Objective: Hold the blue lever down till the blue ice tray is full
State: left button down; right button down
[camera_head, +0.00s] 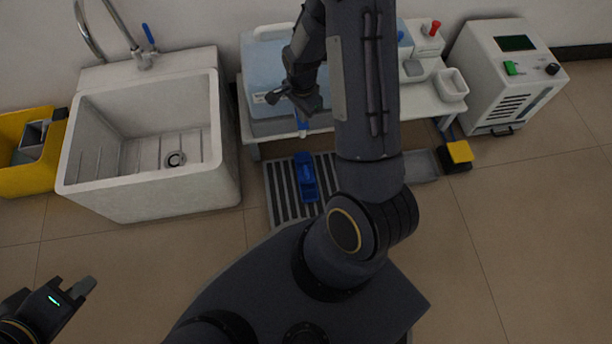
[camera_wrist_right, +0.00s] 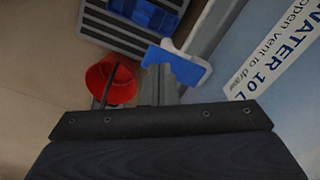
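The blue lever (camera_head: 302,124) sits on the front of a pale blue water container (camera_head: 259,75). In the right wrist view the lever (camera_wrist_right: 180,64) is at the tips of my right gripper (camera_wrist_right: 160,76). The two fingers look closed together against the lever; whether it is pressed down I cannot tell. The right gripper (camera_head: 303,108) is mostly hidden in the head view. The blue ice tray (camera_head: 307,178) lies on a slatted grate below; it also shows in the right wrist view (camera_wrist_right: 146,13). Its fill is unclear. My left gripper (camera_head: 76,291) is far off at lower left.
A white sink (camera_head: 215,135) stands left of the container, with a yellow crate (camera_head: 40,118) beyond. The slatted grate (camera_head: 283,196) is on the floor. A red cup (camera_wrist_right: 121,82) shows near the right gripper. A white machine (camera_head: 480,60) stands right.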

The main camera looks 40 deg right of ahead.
jog(key=shift+f, duration=0.1)
jog(key=shift+f+b, duration=0.95)
jog(key=shift+f, duration=0.25)
dwell(6.7)
